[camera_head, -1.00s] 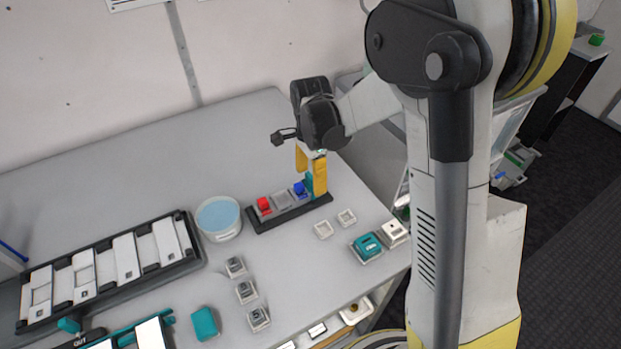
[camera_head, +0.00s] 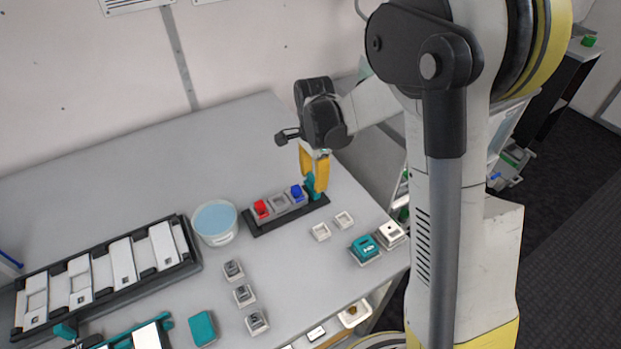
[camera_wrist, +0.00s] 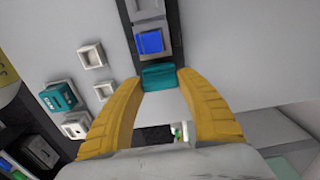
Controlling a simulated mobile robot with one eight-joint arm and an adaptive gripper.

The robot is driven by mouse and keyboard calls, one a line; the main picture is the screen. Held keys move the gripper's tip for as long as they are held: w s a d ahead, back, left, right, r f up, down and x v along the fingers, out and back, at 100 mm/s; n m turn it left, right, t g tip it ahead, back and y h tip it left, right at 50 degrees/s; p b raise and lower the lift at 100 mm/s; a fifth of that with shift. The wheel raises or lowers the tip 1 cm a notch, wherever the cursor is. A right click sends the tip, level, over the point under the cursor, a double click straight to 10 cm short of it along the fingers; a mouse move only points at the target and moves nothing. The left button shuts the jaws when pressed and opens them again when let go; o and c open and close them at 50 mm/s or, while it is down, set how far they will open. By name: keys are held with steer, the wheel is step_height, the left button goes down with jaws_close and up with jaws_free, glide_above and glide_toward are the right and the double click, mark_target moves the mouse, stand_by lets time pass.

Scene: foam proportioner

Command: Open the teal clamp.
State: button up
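The teal clamp (camera_head: 310,184) is at the right end of a dark base (camera_head: 284,218) that carries a red block (camera_head: 261,208) and a blue block (camera_head: 297,193). In the wrist view the teal clamp (camera_wrist: 159,77) lies just below the blue block (camera_wrist: 150,42). My gripper (camera_head: 316,178) has yellow fingers, which are down at the clamp. In the wrist view the gripper (camera_wrist: 160,80) has one fingertip against each side of the clamp, with no clear gap. The fingers hide part of the clamp in the body camera view.
A tub of blue liquid (camera_head: 215,221) stands left of the base. Small white trays (camera_head: 344,219), a teal block (camera_head: 364,247) and a white block (camera_head: 390,234) are at the right. A black rack (camera_head: 104,277) fills the left. The table behind the base is clear.

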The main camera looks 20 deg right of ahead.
mark_target(314, 177)
steer(key=o, duration=0.3)
steer(key=shift+d, duration=0.2)
steer(key=shift+a, duration=0.1)
step_height(314, 177, up, 12)
stand_by(0.5)
steer(key=s+n+t+b, duration=0.1)
steer(key=s+n+t, duration=0.1)
steer(key=s+n, duration=0.3)
steer(key=s+a+n+t+b, duration=0.1)
steer(key=s+n+t, duration=0.1)
steer(key=s+n, duration=0.3)
steer(key=s+n+t+b, duration=0.1)
steer(key=s+n+t, duration=0.2)
steer(key=s, duration=0.6)
steer(key=shift+s+a+n+b, duration=0.1)
steer(key=shift+a+n+b, duration=0.1)
steer(key=shift+n, duration=0.5)
steer(key=shift+a+n+b, duration=0.15)
steer(key=shift+a+n, duration=0.05)
steer(key=shift+n, duration=0.5)
